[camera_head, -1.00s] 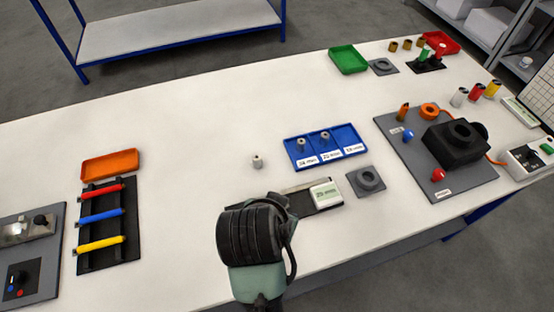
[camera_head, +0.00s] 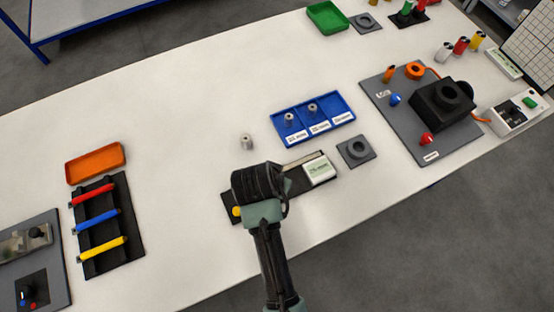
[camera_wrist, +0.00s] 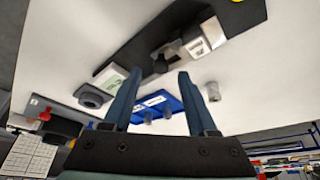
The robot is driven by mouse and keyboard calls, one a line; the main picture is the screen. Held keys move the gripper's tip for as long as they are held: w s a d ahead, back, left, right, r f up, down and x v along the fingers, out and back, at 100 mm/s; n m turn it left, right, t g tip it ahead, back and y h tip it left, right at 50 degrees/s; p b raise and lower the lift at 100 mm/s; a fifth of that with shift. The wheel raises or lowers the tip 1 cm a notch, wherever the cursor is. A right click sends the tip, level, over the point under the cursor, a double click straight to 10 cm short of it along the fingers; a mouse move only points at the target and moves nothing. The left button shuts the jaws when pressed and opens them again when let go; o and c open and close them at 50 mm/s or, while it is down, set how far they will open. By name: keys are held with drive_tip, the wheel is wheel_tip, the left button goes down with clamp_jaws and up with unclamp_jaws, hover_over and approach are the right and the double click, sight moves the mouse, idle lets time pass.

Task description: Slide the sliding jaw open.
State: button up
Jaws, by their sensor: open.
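A dark gauge plate (camera_head: 298,184) lies on the table, with a pale box with a green label (camera_head: 319,170) at its right end and a yellow knob (camera_head: 236,211) near its left end. I cannot tell for sure which block is the sliding jaw. My gripper (camera_wrist: 160,73) is open, its two blue fingers apart with nothing clearly held. In the head view my wrist covers the plate's middle.
A small grey cylinder (camera_head: 246,142) stands just behind the plate. A blue divided tray (camera_head: 313,120) with grey parts is behind it, and a grey ring block (camera_head: 356,151) stands to the right. An orange tray (camera_head: 95,164) is at left. The table between is clear.

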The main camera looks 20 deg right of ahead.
drive_tip(key=shift+x, duration=1.4)
clamp_jaws()
idle(0.5)
